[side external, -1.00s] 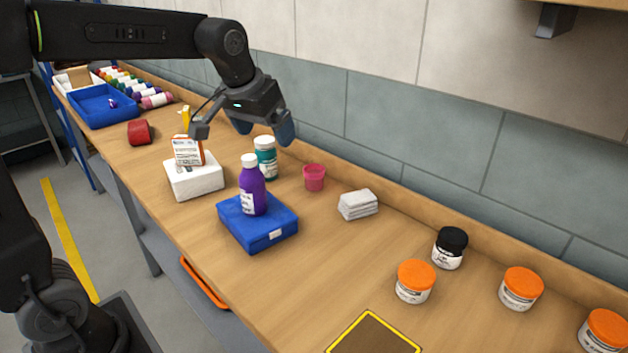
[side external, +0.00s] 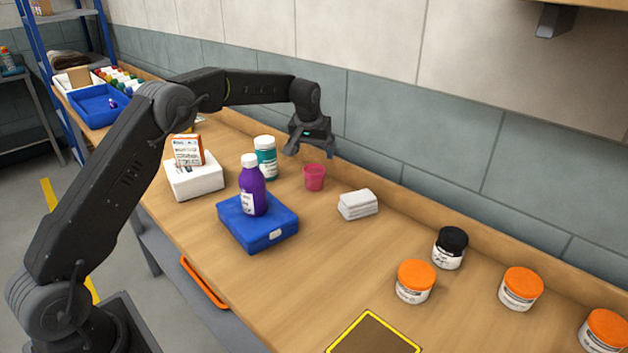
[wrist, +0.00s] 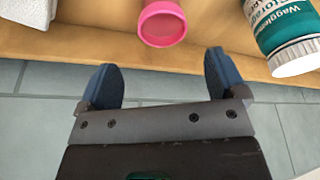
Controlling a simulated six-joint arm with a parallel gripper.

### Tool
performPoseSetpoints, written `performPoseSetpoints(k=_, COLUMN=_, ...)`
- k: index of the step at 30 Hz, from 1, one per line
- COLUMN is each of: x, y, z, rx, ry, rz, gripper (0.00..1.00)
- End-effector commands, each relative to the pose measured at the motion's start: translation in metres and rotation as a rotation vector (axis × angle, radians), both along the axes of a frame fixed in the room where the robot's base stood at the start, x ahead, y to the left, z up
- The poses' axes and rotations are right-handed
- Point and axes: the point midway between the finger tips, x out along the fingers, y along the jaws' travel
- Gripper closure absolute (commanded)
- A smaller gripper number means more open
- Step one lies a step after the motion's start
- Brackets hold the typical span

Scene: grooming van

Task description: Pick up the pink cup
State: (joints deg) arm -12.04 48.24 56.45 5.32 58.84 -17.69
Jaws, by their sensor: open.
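My gripper (side external: 310,152) is open and empty, above and behind the cup, close to the wall. In the wrist view my gripper (wrist: 164,78) has its two blue fingers spread apart. Nothing is between them, and they appear apart from the cup.
A purple bottle (side external: 252,188) stands on a blue box (side external: 275,229). Several jars, including a black-lidded one (side external: 450,247), are further right. Bench between cloths and blue box is clear.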

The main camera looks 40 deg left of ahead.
Motion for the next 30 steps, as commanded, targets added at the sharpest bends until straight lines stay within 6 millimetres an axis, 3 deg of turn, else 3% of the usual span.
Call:
performPoseSetpoints(k=6, x=0.010, y=0.006, z=-0.037, rx=0.000, ry=0.002, rz=0.000, gripper=0.10)
performPoseSetpoints(k=14, x=0.014, y=0.009, z=-0.055, rx=0.000, ry=0.001, rz=0.000, gripper=0.10)
performPoseSetpoints(k=21, x=0.021, y=0.016, z=-0.088, rx=0.000, ry=0.001, rz=0.000, gripper=0.10)
performPoseSetpoints(k=30, x=0.024, y=0.017, z=-0.097, rx=0.000, ry=-0.001, rz=0.000, gripper=0.10)
